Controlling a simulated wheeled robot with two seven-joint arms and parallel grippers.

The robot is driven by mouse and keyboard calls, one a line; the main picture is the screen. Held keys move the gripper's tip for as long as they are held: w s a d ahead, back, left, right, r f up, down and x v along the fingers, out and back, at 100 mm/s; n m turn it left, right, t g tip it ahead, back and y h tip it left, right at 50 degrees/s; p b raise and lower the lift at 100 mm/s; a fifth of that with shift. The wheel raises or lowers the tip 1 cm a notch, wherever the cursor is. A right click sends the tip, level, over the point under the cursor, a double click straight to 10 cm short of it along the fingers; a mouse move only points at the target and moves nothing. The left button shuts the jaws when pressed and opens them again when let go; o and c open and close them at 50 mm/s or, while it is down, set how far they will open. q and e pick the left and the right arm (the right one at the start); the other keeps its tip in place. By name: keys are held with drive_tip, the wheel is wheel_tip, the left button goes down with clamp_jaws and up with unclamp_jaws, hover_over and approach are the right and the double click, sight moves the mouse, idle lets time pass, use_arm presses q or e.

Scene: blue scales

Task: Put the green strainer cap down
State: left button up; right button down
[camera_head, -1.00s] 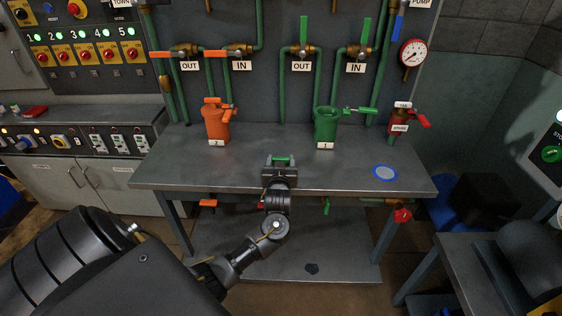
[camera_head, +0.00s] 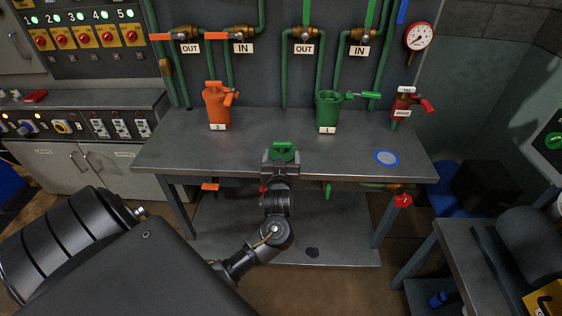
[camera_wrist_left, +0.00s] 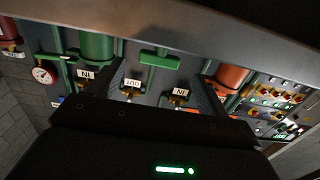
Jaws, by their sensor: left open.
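The green strainer cap (camera_head: 284,150) with its T-shaped handle is at the front middle of the grey workbench, just beyond my left gripper (camera_head: 281,160). In the left wrist view the cap's green handle (camera_wrist_left: 160,59) shows ahead of the gripper. My left gripper is open at the bench's front edge; its fingers partly hide the cap's lower part, so I cannot tell whether they touch it. The green strainer (camera_head: 327,112), labelled 1, stands open-topped behind and to the right. My right gripper is not in view.
The orange strainer (camera_head: 218,108) with its cap stands at the back left of the workbench (camera_head: 170,155). A blue-rimmed disc (camera_head: 387,158) lies at the right front. A red device (camera_head: 403,107) stands at the back right. Bench surface between them is clear.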

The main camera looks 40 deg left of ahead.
use_arm(q)
drive_tip(key=v, duration=0.5)
drive_tip(key=shift+s+d, duration=0.25)
drive_tip(key=shift+s, duration=0.05)
drive_tip(key=shift+f, duration=0.1)
drive_tip(key=d+f+m+h, duration=0.7)
drive_tip(key=d+f, duration=0.3)
drive_tip(key=f, duration=0.5)
drive_tip(key=s+f+m+g+h, duration=0.15)
drive_tip(key=s+f, duration=0.25)
drive_tip(key=f, duration=0.4)
drive_tip(key=s+f+g, duration=0.2)
drive_tip(key=s+f, duration=0.2)
drive_tip(key=f, duration=0.5)
drive_tip(key=s+f+m+g, duration=0.1)
drive_tip(key=s+f+g, duration=0.3)
drive_tip(key=s+f, duration=0.9)
drive_tip(key=s+f+g+h, duration=0.1)
drive_tip(key=s+f, duration=0.3)
drive_tip(key=s, duration=0.7)
drive_tip(key=s+f+g, duration=0.4)
drive_tip(key=s+f, duration=0.1)
drive_tip(key=s, duration=0.7)
drive_tip(key=shift+f+h, duration=0.2)
drive_tip(key=shift+h, duration=0.15)
